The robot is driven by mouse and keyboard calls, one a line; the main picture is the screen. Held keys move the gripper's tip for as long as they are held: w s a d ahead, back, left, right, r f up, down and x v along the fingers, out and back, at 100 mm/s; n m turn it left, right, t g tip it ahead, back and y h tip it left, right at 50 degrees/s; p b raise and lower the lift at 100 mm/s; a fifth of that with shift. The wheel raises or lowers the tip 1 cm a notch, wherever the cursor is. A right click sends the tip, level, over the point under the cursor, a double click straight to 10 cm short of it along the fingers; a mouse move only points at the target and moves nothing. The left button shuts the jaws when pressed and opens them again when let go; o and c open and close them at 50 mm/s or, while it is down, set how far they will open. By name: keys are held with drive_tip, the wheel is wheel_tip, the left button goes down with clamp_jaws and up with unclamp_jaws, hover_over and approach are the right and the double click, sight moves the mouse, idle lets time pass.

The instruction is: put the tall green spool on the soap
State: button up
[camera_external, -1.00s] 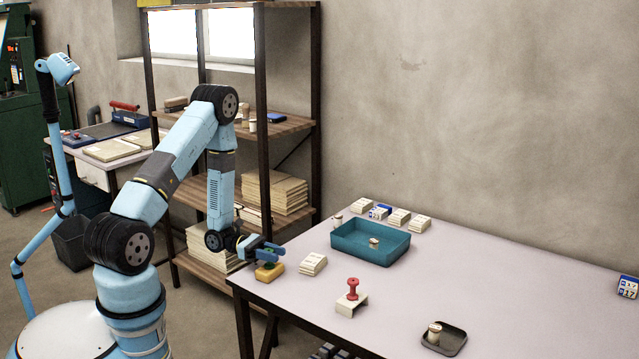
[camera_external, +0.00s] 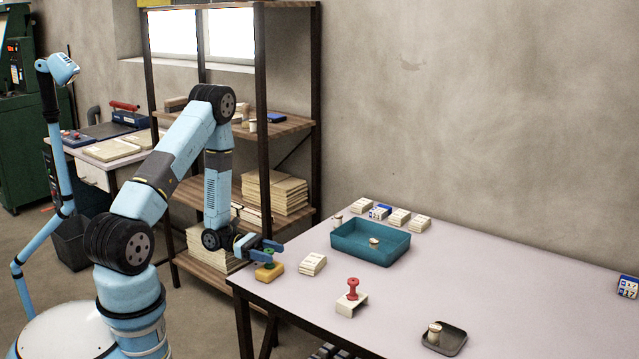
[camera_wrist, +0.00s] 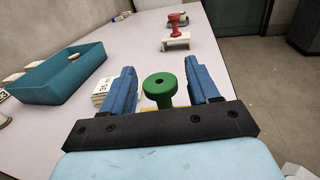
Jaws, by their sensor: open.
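The green spool (camera_external: 269,259) stands upright on the yellow soap (camera_external: 268,273) near the table's left front edge. In the wrist view the spool (camera_wrist: 160,88) shows its round top, and a strip of yellow shows below it. My gripper (camera_wrist: 162,85) is open, with one blue finger on each side of the spool and a visible gap to each. In the external view my gripper (camera_external: 264,248) is low over the soap, and its fingers partly hide the spool.
A stack of cards (camera_external: 313,263) lies right of the soap. A teal tray (camera_external: 345,250) holds a small spool. A red spool (camera_external: 352,289) stands on a white stand (camera_external: 347,304). A dark dish (camera_external: 455,341) is at the front right. The right of the table is mostly clear.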

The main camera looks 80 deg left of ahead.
drive_tip(key=v, duration=1.1)
drive_tip(key=w+d+r+m+g+h, duration=0.1)
drive_tip(key=w+d+r+m+g, duration=0.3)
drive_tip(key=d+r+m+g, duration=1.25)
drive_tip(key=s+d+r+m+t+y, duration=0.2)
drive_tip(key=s+d+r+m+y, duration=0.1)
drive_tip(key=r, duration=0.3)
drive_tip(key=s+d+r+m+t+y, duration=0.2)
drive_tip(key=s+d+r+m+y, duration=0.1)
drive_tip(key=d+r+m+y, duration=0.1)
drive_tip(key=s+d+r+m+t+y, duration=0.3)
drive_tip(key=d+r, duration=0.4)
drive_tip(key=r, duration=0.3)
drive_tip(key=shift+m+y, duration=0.5)
drive_tip(key=shift+m, duration=0.85)
drive_tip(key=shift+d, duration=0.1)
